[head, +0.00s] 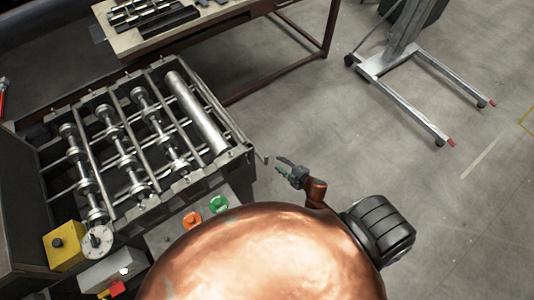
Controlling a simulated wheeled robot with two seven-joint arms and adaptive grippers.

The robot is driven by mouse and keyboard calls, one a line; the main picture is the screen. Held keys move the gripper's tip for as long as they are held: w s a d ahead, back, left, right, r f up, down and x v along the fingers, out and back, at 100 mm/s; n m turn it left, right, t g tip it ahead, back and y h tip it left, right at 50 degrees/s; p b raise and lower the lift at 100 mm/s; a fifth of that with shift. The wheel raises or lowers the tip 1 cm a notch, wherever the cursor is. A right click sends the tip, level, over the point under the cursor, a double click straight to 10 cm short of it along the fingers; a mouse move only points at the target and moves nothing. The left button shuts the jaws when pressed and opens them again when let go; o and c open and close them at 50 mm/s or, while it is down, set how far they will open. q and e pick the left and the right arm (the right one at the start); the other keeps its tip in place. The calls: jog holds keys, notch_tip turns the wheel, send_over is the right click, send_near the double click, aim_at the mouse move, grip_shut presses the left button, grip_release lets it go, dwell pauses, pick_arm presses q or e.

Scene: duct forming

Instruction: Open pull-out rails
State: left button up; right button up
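A forming machine (215,172) with several long rollers and shafts in an open frame stands at the left. Which parts are the pull-out rails, I cannot tell for sure. My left gripper is not in view.
Orange (192,219) and green (219,204) round buttons and a yellow box (62,246) sit at the machine's near side. A workbench (150,36) with metal parts stands behind. A wheeled metal stand (405,75) is at upper right. The floor between is clear.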

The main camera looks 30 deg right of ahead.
jog(key=w+a+r+n+t+y+p, duration=0.1)
jog(key=w+a+r+n, duration=0.1)
jog(key=r, duration=0.5)
jog(key=w+a+r+n+y+p, duration=0.1)
jog(key=w+a+r+n+y, duration=0.15)
jog(key=r, duration=0.45)
jog(key=w+a+r+n+t+p, duration=0.1)
jog(key=a+r+n, duration=0.15)
jog(key=r, duration=0.45)
jog(key=s+a+r+n+g+y+p, duration=0.1)
jog(key=a+r+n+y+p, duration=0.15)
jog(key=a+r+n, duration=0.5)
jog(key=s+a+r+n+g+y+p, duration=0.1)
jog(key=a+r+n+y, duration=0.25)
jog(key=r, duration=0.65)
jog(key=n+g+h+p, duration=0.2)
jog(key=n+g+h, duration=0.65)
jog(key=n, duration=0.35)
send_over(266, 159)
jog(key=s+d, duration=0.2)
notch_tip(266, 159, down, 11)
pick_arm(q)
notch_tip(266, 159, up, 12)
jog(key=p, duration=0.2)
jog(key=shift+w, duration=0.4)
pick_arm(e)
jog(key=x, duration=0.7)
jog(key=shift+w+f, duration=0.3)
